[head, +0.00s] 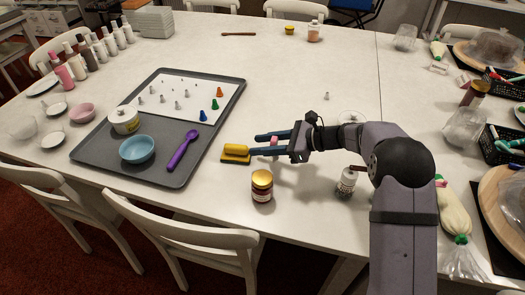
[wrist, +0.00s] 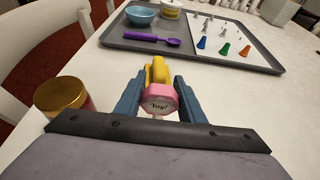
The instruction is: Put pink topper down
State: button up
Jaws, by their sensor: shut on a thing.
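The pink topper (wrist: 158,101), a pink piece with a pale face reading "Yay!", is between the two blue fingers of my gripper (wrist: 158,92) in the wrist view. My gripper is shut on it. In the head view my gripper (head: 257,145) reaches left, low over the white table, right of the grey tray; a small pink bit of the topper shows between the fingers. I cannot tell whether the topper touches the table. A yellow object (head: 236,150) lies just beyond the fingertips; it also shows behind the topper in the wrist view (wrist: 158,69).
The grey tray (head: 95,150) holds a blue bowl (head: 137,149), a purple scoop (head: 183,150), a lidded tub (head: 124,120) and small cones on a white sheet (head: 165,88). A gold-lidded jar (head: 262,186) stands near the front edge, a small bottle (head: 346,182) right of it. The table behind my gripper is mostly clear.

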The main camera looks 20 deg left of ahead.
jog(key=shift+f, duration=1.4)
jog(key=shift+f, duration=0.1)
jog(key=o, duration=1)
jog(key=shift+d, duration=0.15)
jog(key=v, duration=1.2)
jog(key=shift+b, duration=0.35)
